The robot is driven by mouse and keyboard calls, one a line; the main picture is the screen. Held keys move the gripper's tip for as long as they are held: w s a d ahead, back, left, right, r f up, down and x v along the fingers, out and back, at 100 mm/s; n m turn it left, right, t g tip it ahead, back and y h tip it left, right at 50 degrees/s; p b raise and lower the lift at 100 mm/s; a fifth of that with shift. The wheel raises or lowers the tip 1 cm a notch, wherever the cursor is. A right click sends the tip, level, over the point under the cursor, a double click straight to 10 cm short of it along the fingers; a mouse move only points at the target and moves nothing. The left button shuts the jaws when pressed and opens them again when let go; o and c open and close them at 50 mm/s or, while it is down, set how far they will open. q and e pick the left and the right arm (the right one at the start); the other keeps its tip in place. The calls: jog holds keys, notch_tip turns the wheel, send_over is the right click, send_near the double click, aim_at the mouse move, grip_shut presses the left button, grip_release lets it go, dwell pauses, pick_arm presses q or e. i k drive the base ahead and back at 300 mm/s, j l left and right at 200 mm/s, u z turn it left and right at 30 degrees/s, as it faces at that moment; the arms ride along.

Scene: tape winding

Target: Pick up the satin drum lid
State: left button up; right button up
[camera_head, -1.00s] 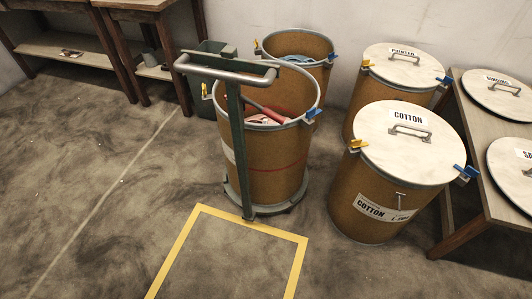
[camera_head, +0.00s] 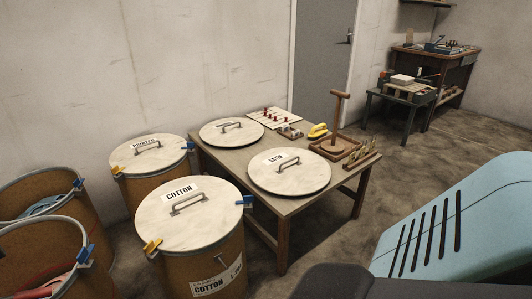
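The satin drum lid (camera_head: 307,182) lies flat on the wooden table (camera_head: 235,165), near its front edge. It is a round pale disc with a dark rim, a metal bar handle across its middle and a white label that reads SATIN. Nothing covers it. Neither of my grippers shows in the head view.
Another round lid (camera_head: 215,137) lies behind it on the table. A yellow object (camera_head: 317,131), a pegged board (camera_head: 275,118) and a wooden stand (camera_head: 334,148) sit at the back and right. Closed cotton (camera_head: 200,222) and printed (camera_head: 150,165) drums stand left; open drums (camera_head: 42,190) stand further left.

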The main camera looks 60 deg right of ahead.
aim_at(285, 171)
jog(key=z, duration=1.85)
